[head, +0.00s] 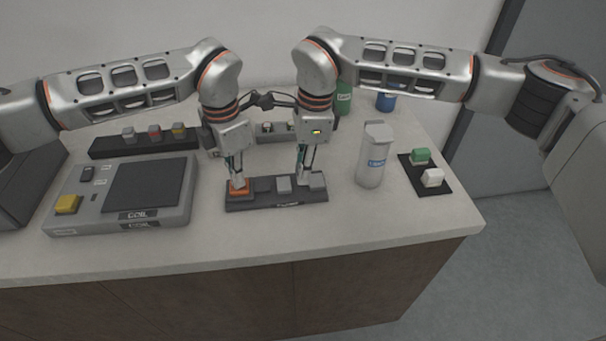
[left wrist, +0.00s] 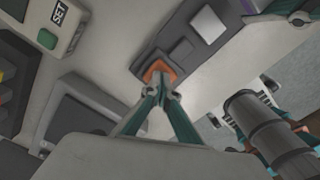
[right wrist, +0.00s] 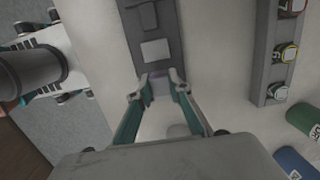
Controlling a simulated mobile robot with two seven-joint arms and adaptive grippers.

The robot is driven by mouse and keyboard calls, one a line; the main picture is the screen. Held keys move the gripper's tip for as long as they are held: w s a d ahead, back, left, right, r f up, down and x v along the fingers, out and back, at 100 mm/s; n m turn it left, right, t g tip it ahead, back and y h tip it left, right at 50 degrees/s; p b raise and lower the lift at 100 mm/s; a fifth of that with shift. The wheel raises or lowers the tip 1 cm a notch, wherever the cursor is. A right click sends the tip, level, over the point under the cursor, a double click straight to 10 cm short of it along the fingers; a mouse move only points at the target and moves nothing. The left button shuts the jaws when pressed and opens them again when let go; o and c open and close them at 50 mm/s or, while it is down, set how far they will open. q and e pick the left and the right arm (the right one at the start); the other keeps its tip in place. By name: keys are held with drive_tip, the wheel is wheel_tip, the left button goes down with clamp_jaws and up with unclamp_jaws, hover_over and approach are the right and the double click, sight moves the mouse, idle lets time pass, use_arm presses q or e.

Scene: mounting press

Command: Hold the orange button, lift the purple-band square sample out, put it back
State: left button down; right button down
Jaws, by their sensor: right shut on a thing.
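The orange button (head: 239,188) sits at the left end of a dark base strip (head: 262,205) on the counter. My left gripper (head: 238,180) points down onto it; in the left wrist view its fingertips come together at the orange button (left wrist: 158,70). My right gripper (head: 305,180) is down at the strip's right end, shut on a small grey square block (right wrist: 160,86), the sample. A pale square (head: 284,184) and a darker square lie between the two grippers on the strip.
A grey device (head: 120,225) with a yellow button (head: 67,204) stands at left. Behind is a dark rack (head: 105,148) with several small pieces. At right are a white-grey bottle (head: 374,160) and a black pad (head: 427,180) with green and white blocks. The counter's front is clear.

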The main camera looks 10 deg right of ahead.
wheel_tip(320, 180, up, 13)
drive_tip(key=shift+f, duration=0.15)
idle(0.9)
